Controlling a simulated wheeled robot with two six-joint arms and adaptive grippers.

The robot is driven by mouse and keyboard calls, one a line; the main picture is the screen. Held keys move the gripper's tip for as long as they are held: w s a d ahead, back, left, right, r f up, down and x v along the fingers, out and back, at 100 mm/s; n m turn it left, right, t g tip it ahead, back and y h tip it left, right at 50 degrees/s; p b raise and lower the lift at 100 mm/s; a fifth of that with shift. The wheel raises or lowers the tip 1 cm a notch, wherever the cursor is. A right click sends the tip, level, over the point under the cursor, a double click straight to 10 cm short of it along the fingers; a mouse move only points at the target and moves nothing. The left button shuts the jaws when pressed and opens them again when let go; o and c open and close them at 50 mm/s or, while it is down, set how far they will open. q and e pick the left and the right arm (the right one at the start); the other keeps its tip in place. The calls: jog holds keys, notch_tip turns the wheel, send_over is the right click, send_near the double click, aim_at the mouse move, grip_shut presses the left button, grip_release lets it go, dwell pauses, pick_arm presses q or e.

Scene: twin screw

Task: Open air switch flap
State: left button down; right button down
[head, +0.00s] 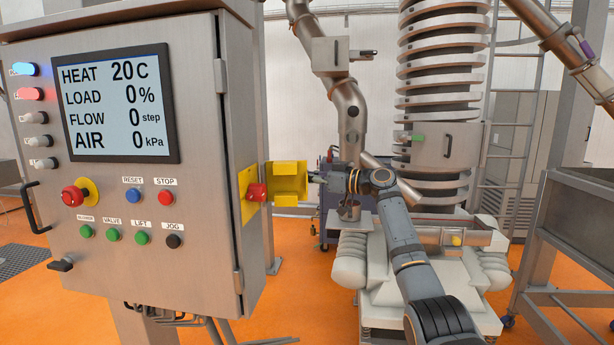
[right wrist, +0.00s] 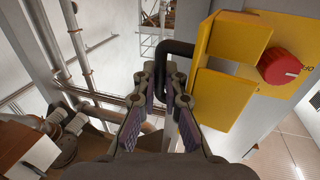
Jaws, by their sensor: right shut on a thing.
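The air switch is a red rotary knob (head: 256,192) on a yellow plate on the right side of the control cabinet. It also shows in the right wrist view (right wrist: 279,66). The yellow flap (head: 288,169) stands out to the right of the knob, leaving the knob uncovered. In the right wrist view the flap (right wrist: 222,98) is close to the right of my fingers. A black bent handle (right wrist: 176,48) runs from beside the flap down between them. My right gripper (head: 318,178) is shut on this handle; its exact contact is partly hidden. My left gripper is not in view.
The grey control cabinet (head: 210,250) fills the left, with a lit display (head: 117,104), buttons and a red emergency stop (head: 73,195). Behind my right arm stand a spiral conveyor (head: 440,80) and its white base. A metal frame (head: 580,220) stands at right. Orange floor is open between.

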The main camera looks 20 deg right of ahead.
jog(key=shift+w+r, duration=0.2)
jog(key=shift+r, duration=0.05)
dwell(0.7)
jog(key=c, duration=1.7)
grip_release()
jog(key=shift+d+f, duration=0.1)
jog(key=shift+d, duration=0.05)
